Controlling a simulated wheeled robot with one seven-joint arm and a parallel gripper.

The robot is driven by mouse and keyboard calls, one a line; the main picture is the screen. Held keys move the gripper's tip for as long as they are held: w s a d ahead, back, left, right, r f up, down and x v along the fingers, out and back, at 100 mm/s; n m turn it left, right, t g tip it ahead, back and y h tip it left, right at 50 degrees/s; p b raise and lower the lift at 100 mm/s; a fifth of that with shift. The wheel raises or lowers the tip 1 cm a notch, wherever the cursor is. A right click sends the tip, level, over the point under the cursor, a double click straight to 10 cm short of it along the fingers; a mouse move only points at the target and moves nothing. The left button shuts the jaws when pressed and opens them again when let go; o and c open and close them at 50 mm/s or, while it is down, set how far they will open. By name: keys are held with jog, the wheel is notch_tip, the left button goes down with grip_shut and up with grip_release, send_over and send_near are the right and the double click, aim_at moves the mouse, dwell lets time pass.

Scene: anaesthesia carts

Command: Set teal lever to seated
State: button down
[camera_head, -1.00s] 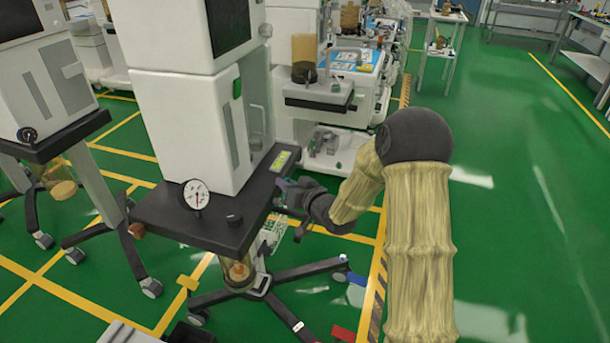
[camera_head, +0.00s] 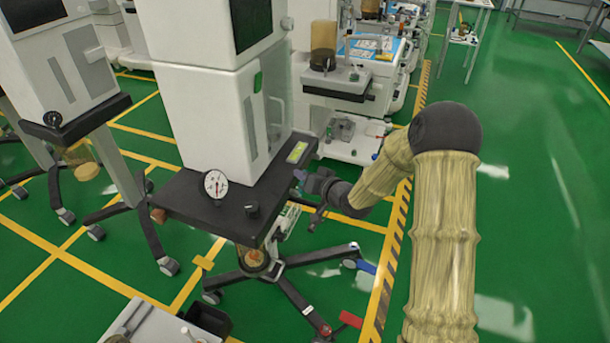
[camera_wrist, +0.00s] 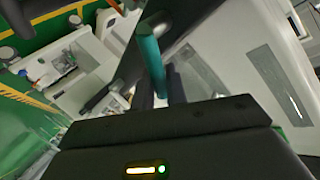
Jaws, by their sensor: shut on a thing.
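The teal lever (camera_wrist: 151,58) shows in the wrist view as a round teal rod, running from the upper middle down between my fingers. My gripper (camera_wrist: 163,88) is shut on its lower part; the fingers hide some of it. In the head view my gripper (camera_head: 308,184) is at the right edge of the dark shelf of the near cart (camera_head: 178,192), just below its yellow-green display. The lever cannot be made out clearly there, and its seat is not clearly visible in either view.
A round white dial (camera_head: 216,184) and a small black knob (camera_head: 252,209) stand on the cart's shelf. Another cart (camera_head: 62,75) stands at the left, and a machine with a blue-topped panel (camera_head: 370,48) behind. Green floor on the right is open.

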jog(key=c, duration=1.5)
grip_release()
jog(key=shift+s+d, duration=0.1)
jog(key=v, duration=1.7)
jog(key=shift+s, duration=0.1)
